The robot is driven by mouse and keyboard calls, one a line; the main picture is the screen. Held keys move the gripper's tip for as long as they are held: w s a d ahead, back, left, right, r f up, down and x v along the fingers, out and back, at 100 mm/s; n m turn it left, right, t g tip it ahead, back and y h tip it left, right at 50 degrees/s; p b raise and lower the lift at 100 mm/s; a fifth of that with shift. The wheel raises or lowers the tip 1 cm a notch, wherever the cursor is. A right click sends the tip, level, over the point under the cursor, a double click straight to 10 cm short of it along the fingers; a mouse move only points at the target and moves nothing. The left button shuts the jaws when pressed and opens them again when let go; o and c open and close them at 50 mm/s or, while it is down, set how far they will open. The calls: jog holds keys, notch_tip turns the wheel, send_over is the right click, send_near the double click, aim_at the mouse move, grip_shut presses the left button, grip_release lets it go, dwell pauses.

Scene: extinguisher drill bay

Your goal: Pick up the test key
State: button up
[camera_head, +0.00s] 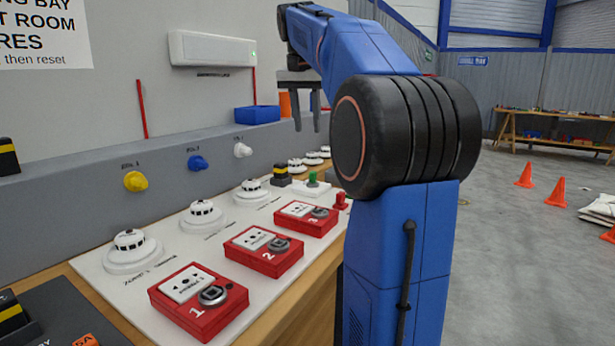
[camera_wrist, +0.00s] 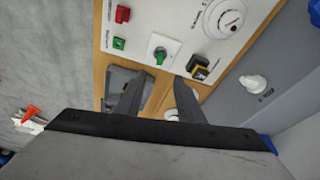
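I cannot tell for certain which thing is the test key. A green-handled piece (camera_head: 313,180) stands on a white plate at the far end of the panel; it also shows in the wrist view (camera_wrist: 160,55). A small red piece (camera_head: 341,200) stands near the panel's front edge, also in the wrist view (camera_wrist: 122,14), with a small green block (camera_wrist: 118,43) beside it. My gripper (camera_head: 306,120) is above the bench's far part, apart from everything. In the wrist view its fingers (camera_wrist: 158,92) are spread, with nothing between them.
Red boxes (camera_head: 264,251) marked 1, 2 and 3 and white detectors (camera_head: 132,251) cover the white panel. A black-and-yellow block (camera_head: 281,175) stands by the green-handled piece. A grey tray (camera_wrist: 118,82) lies below my fingers. A blue bin (camera_head: 257,114) sits on the ledge.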

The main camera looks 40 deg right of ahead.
send_over(312, 172)
jog(key=s+a, duration=0.1)
jog(key=a, duration=0.1)
jog(key=x, duration=0.3)
jog(key=s+a+x, duration=0.1)
jog(key=x, duration=0.3)
jog(key=a+x, duration=0.1)
jog(key=x, duration=0.2)
jog(key=shift+s+f, duration=0.25)
jog(key=shift+f, duration=0.25)
jog(key=shift+d+x, duration=0.2)
jog(key=shift+x, duration=2.4)
jog(key=shift+w, duration=0.15)
grip_shut()
